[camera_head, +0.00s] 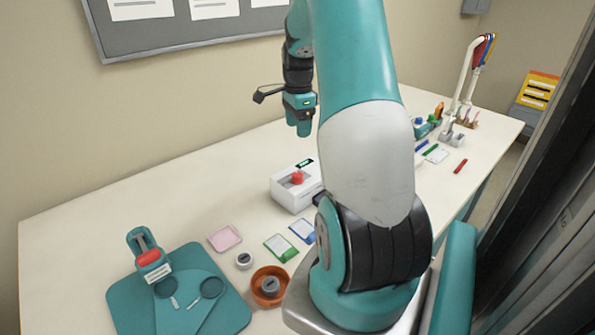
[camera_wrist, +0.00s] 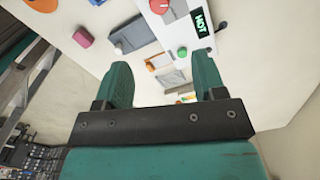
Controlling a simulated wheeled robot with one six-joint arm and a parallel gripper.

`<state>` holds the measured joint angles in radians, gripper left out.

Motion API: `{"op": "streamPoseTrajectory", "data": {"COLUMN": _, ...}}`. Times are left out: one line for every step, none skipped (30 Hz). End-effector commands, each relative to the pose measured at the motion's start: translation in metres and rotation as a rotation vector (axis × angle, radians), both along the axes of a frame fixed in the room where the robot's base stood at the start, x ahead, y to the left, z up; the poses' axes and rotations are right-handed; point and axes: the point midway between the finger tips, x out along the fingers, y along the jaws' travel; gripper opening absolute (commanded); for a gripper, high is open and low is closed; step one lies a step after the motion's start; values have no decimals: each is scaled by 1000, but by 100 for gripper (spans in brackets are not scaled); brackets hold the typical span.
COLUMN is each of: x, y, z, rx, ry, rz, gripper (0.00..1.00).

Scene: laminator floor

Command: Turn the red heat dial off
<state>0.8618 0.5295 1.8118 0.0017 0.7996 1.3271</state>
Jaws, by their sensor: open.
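The laminator (camera_head: 288,193) is a white box on the table near the middle of the head view. Its red heat dial (camera_head: 297,178) sits on top, beside a small dark display (camera_head: 304,163) with green marks. In the wrist view the red dial (camera_wrist: 159,6) is at the top edge, partly cut off, and the display (camera_wrist: 201,24) reads HOT. My gripper (camera_head: 303,130) hangs fingers down above and behind the laminator, apart from it. Its two teal fingers are spread with nothing between them in the wrist view (camera_wrist: 162,64). My arm hides the laminator's right side.
A teal mat (camera_head: 220,318) with a red-handled tool (camera_head: 149,262) lies front left. Pink (camera_head: 225,238), green (camera_head: 281,247) and blue (camera_head: 302,230) cards and an orange bowl (camera_head: 259,290) lie in front of the laminator. The table left of the laminator is clear; a pinboard (camera_head: 150,40) hangs behind.

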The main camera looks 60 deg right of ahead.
Motion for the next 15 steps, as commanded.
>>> {"op": "streamPoseTrajectory", "data": {"x": 0, "y": 1, "z": -8, "rx": 5, "ry": 4, "rz": 2, "gripper": 64}}
{"op": "streamPoseTrajectory", "data": {"x": 0, "y": 2, "z": -13, "rx": 5, "ry": 4, "rz": 3, "gripper": 64}}
{"op": "streamPoseTrajectory", "data": {"x": 0, "y": 2, "z": -21, "rx": 6, "ry": 5, "rz": 4, "gripper": 64}}
{"op": "streamPoseTrajectory", "data": {"x": 0, "y": 2, "z": -27, "rx": 6, "ry": 5, "rz": 4, "gripper": 64}}
{"op": "streamPoseTrajectory", "data": {"x": 0, "y": 2, "z": -34, "rx": 6, "ry": 5, "rz": 5, "gripper": 64}}
{"op": "streamPoseTrajectory", "data": {"x": 0, "y": 3, "z": -43, "rx": 6, "ry": 5, "rz": 6, "gripper": 64}}
{"op": "streamPoseTrajectory", "data": {"x": 0, "y": 3, "z": -50, "rx": 7, "ry": 5, "rz": 6, "gripper": 64}}
{"op": "streamPoseTrajectory", "data": {"x": 0, "y": 3, "z": -57, "rx": 7, "ry": 5, "rz": 7, "gripper": 64}}
{"op": "streamPoseTrajectory", "data": {"x": 0, "y": 3, "z": -66, "rx": 7, "ry": 4, "rz": 7, "gripper": 64}}
{"op": "streamPoseTrajectory", "data": {"x": 0, "y": 3, "z": -74, "rx": 7, "ry": 4, "rz": 8, "gripper": 64}}
{"op": "streamPoseTrajectory", "data": {"x": 0, "y": 3, "z": -80, "rx": 7, "ry": 4, "rz": 8, "gripper": 64}}
{"op": "streamPoseTrajectory", "data": {"x": 0, "y": 3, "z": -89, "rx": 7, "ry": 4, "rz": 8, "gripper": 64}}
{"op": "streamPoseTrajectory", "data": {"x": 0, "y": 3, "z": -96, "rx": 7, "ry": 4, "rz": 9, "gripper": 64}}
{"op": "streamPoseTrajectory", "data": {"x": 0, "y": 4, "z": -103, "rx": 7, "ry": 4, "rz": 9, "gripper": 64}}
{"op": "streamPoseTrajectory", "data": {"x": 0, "y": 3, "z": -111, "rx": 6, "ry": 3, "rz": 9, "gripper": 64}}
